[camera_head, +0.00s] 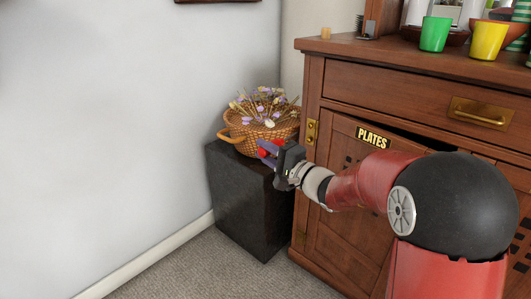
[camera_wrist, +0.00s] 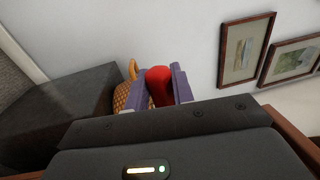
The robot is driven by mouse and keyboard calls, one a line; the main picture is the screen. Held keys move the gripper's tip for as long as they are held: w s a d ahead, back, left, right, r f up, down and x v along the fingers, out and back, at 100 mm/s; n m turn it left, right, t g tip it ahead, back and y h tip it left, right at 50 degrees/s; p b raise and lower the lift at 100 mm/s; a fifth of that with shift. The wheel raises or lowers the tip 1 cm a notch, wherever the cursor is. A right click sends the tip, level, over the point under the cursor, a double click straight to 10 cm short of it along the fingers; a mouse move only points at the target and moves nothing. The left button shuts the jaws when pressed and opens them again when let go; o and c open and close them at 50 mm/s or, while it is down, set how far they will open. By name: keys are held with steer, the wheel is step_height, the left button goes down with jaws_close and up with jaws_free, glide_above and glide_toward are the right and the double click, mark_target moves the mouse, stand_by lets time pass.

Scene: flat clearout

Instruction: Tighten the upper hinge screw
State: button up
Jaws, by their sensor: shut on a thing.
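The upper hinge (camera_head: 311,132) is a brass plate on the left edge of the cabinet door marked PLATES. Its screws are too small to make out. My gripper (camera_head: 267,150) is in front of and left of the cabinet, a little below the upper hinge in the picture and apart from it. Its purple fingers are shut on a red, rounded thing (camera_wrist: 159,84), which looks like a tool handle. The red thing also shows in the head view (camera_head: 262,153). The rest of it is hidden, so I cannot tell if it is a screwdriver.
A wicker basket (camera_head: 262,134) of dried flowers stands on a dark block (camera_head: 245,200) beside the cabinet, just behind my gripper. The wooden cabinet (camera_head: 335,100) carries a green cup (camera_head: 434,34) and a yellow cup (camera_head: 488,40). Carpet in front of the block is clear.

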mark_target(281, 143)
steer(key=shift+f+b, duration=0.2)
steer(key=shift+b, duration=0.15)
steer(key=shift+w+d+r, duration=0.15)
steer(key=shift+w+d, duration=0.05)
steer(key=shift+w+d+b, duration=0.2)
steer(key=shift+w+d, duration=0.5)
steer(key=shift+w, duration=0.2)
steer(key=shift+w+d+b, duration=0.15)
steer(key=shift+w+d, duration=0.5)
steer(key=shift+w, duration=0.2)
steer(key=shift+b, duration=1.75)
steer(key=shift+w+d, duration=0.45)
steer(key=shift+w, duration=0.1)
stand_by(0.3)
